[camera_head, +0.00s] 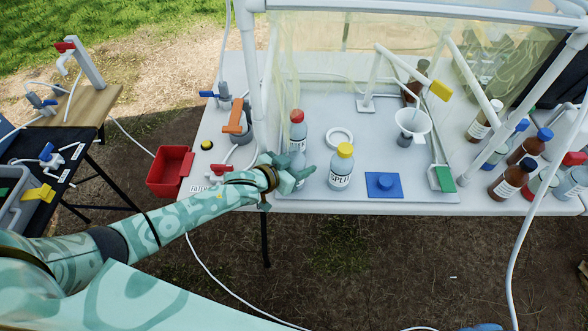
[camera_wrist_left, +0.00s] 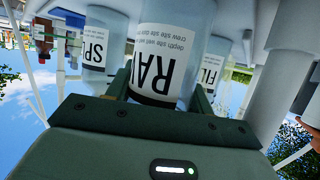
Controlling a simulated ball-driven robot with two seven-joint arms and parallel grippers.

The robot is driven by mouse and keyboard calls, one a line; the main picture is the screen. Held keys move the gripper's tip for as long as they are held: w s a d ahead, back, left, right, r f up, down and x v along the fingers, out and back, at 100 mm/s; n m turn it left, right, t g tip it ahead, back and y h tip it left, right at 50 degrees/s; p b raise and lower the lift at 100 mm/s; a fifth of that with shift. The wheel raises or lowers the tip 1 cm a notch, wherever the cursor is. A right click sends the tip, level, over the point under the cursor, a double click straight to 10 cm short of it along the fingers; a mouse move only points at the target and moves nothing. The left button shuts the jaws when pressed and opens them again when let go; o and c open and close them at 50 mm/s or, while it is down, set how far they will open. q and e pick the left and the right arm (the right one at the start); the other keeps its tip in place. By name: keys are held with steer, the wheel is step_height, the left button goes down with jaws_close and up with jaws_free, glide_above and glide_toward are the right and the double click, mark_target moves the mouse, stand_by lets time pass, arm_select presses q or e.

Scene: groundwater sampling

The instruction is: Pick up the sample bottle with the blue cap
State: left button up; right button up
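In the head view, my left gripper (camera_head: 296,174) is at the table's front edge, by the base of a clear bottle with a red cap (camera_head: 298,131). In the left wrist view, which is upside down, a clear bottle labelled RAW (camera_wrist_left: 166,50) stands between my fingers (camera_wrist_left: 161,92); whether they press on it is unclear, and its cap is out of view. Blue caps show on brown bottles (camera_head: 531,147) at the right of the table, far from this gripper. A clear bottle with a yellow cap (camera_head: 341,168) stands just right of my gripper. My right gripper is not in view.
A blue square pad (camera_head: 386,190) with a round blue piece lies right of the yellow-capped bottle. A white funnel (camera_head: 413,122) and a white ring (camera_head: 339,137) are behind. White pipe posts (camera_head: 253,60) frame the table. A red bin (camera_head: 168,172) hangs at the left.

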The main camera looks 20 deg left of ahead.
arm_select(q)
steer(key=shift+c, duration=1.3)
